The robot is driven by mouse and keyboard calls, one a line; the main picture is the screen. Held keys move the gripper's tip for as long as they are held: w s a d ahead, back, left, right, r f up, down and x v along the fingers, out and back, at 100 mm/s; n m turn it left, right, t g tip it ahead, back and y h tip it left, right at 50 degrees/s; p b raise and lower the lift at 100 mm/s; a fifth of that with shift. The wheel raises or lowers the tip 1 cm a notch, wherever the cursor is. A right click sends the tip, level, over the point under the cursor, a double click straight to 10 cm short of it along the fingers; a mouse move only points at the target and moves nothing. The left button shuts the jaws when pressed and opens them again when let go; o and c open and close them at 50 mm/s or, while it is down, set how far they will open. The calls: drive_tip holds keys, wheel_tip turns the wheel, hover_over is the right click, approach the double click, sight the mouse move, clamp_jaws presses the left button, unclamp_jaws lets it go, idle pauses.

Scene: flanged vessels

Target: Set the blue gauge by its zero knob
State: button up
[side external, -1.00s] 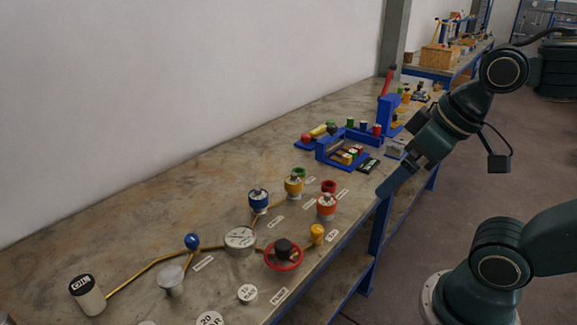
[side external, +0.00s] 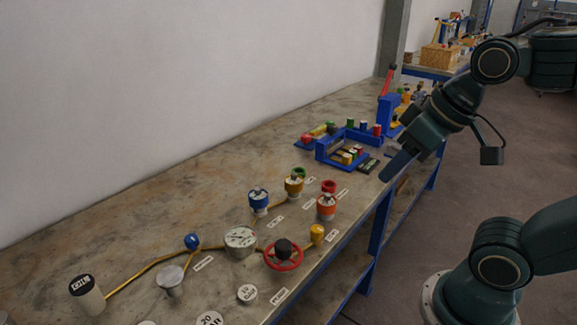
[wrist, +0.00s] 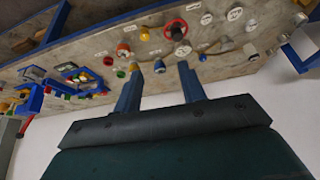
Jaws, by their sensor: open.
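The blue gauge (side external: 258,201) stands upright on the workbench behind the round white dial, with a dark piece on its top that is too small to make out. In the wrist view the blue gauge (wrist: 159,66) shows between my two fingers, some way beyond them. My gripper (side external: 386,176) is over the bench's front edge, well to the right of the gauge and apart from it. In the wrist view my gripper (wrist: 159,71) is open, with nothing between its fingers. The zero knob cannot be told apart.
A yellow gauge (side external: 294,187) and an orange gauge (side external: 326,208) stand right of the blue one. The white dial (side external: 240,240), red handwheel (side external: 283,254) and blue ball knob (side external: 192,241) stand nearer. A blue rack (side external: 343,152) lies farther along the bench. A wall runs behind.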

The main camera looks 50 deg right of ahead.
drive_tip(key=w+r+m+g, duration=0.1)
drive_tip(key=w+r+m, duration=0.3)
drive_tip(key=w, duration=0.7)
drive_tip(key=m+g, duration=0.4)
drive_tip(key=m, duration=0.8)
hover_over(258, 188)
wheel_tip(258, 188, down, 15)
drive_tip(key=shift+s+r, duration=0.1)
wheel_tip(258, 188, down, 14)
drive_tip(key=shift+r, duration=0.1)
drive_tip(key=shift+c, duration=0.2)
clamp_jaws()
